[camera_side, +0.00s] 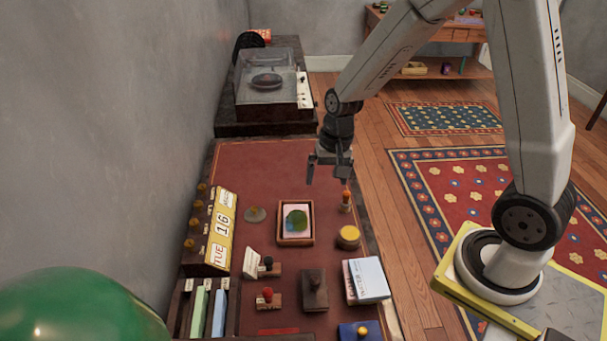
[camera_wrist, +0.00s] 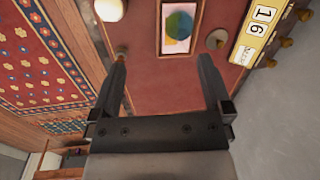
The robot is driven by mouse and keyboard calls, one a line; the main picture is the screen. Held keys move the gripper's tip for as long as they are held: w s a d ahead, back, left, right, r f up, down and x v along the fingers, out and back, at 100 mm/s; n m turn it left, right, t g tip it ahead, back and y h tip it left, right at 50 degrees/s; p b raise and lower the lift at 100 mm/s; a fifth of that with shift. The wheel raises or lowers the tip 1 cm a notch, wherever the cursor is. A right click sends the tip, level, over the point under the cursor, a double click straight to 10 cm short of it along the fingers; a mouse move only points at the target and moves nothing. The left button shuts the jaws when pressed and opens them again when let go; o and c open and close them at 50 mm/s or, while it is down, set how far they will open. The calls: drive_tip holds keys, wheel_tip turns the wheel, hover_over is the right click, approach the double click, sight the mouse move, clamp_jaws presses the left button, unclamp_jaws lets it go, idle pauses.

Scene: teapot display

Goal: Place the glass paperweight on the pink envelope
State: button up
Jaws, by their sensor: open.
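The glass paperweight (camera_side: 296,220), a round green and blue piece, rests on the pink envelope (camera_side: 289,233) inside a shallow wooden tray (camera_side: 296,242) on the desk. In the wrist view the paperweight (camera_wrist: 180,25) lies on the pink envelope (camera_wrist: 173,46), with pink showing around it. My gripper (camera_side: 327,174) is open and empty, above the far right part of the desk, apart from the tray. Its two fingers (camera_wrist: 162,62) are spread wide in the wrist view, with bare red desk top between them.
A wooden-handled stamp (camera_side: 346,202) and a round yellow-topped tin (camera_side: 348,236) stand right of the tray. A small grey disc with a knob (camera_side: 255,214) and a yellow calendar (camera_side: 221,226) are left. Stamps and books (camera_side: 366,280) lie nearer. The far desk top is clear.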

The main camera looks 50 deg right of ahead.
drive_tip(key=s+a+r+n+t+h, duration=0.1)
drive_tip(key=s+a+r+n, duration=0.1)
drive_tip(key=s+n, duration=0.6)
drive_tip(key=shift+a+r+t, duration=0.3)
drive_tip(key=shift+r+t, duration=0.1)
drive_tip(key=shift+r, duration=0.15)
